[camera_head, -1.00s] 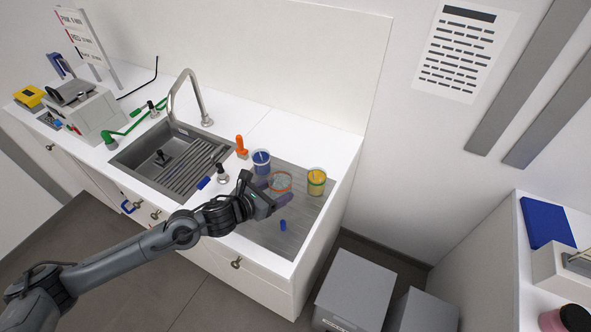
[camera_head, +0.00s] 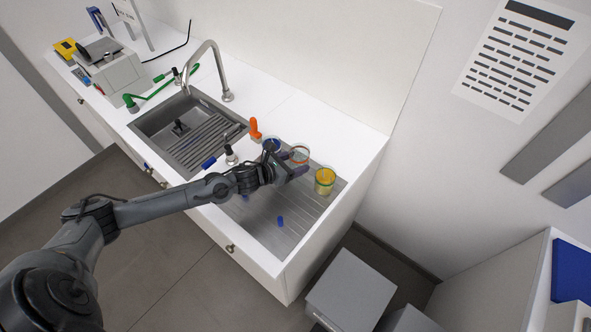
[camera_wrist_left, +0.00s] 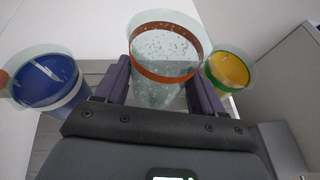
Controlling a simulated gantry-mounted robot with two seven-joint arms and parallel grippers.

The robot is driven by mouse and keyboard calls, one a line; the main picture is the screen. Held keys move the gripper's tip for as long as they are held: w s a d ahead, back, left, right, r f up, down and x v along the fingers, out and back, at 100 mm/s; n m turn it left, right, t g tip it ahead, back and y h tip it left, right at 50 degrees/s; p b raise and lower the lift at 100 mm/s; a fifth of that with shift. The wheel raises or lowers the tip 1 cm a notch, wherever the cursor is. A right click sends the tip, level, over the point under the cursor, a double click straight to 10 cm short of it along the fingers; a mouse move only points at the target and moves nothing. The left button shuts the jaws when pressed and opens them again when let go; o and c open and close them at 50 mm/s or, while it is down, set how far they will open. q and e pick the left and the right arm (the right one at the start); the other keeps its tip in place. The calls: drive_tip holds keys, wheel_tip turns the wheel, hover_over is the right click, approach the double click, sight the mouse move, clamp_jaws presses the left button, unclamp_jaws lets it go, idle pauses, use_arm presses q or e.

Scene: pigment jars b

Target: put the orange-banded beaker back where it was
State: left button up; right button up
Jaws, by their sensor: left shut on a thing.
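The orange-banded beaker (camera_head: 300,154) is clear glass with an orange band near its rim and speckled contents. My left gripper (camera_head: 293,164) is shut on it; in the left wrist view the beaker (camera_wrist_left: 165,72) stands between the two dark fingers. It is at the back of the grey ribbed drainboard (camera_head: 262,225), between the blue beaker (camera_head: 271,146) and the yellow beaker (camera_head: 325,180). Its base is hidden by the gripper in the head view, so I cannot tell whether it touches the surface. My right gripper is not in view.
The sink (camera_head: 185,135) with its tall tap (camera_head: 213,58) lies to the left. An orange bottle (camera_head: 254,130) stands behind the blue beaker. A small blue piece (camera_head: 280,221) lies on the drainboard's front part, which is otherwise mostly clear.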

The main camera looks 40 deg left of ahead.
use_arm(q)
drive_tip(key=shift+w+f, duration=0.1)
drive_tip(key=shift+f, duration=1.95)
drive_tip(key=shift+f, duration=0.15)
drive_tip(key=o, duration=1.3)
drive_tip(key=shift+r, duration=0.2)
drive_tip(key=shift+s+a, duration=0.1)
drive_tip(key=shift+s, duration=0.2)
drive_tip(key=v, duration=1.1)
drive_tip(key=shift+s+r+p, duration=0.1)
drive_tip(key=shift+s+p, duration=0.05)
drive_tip(key=shift+p, duration=0.25)
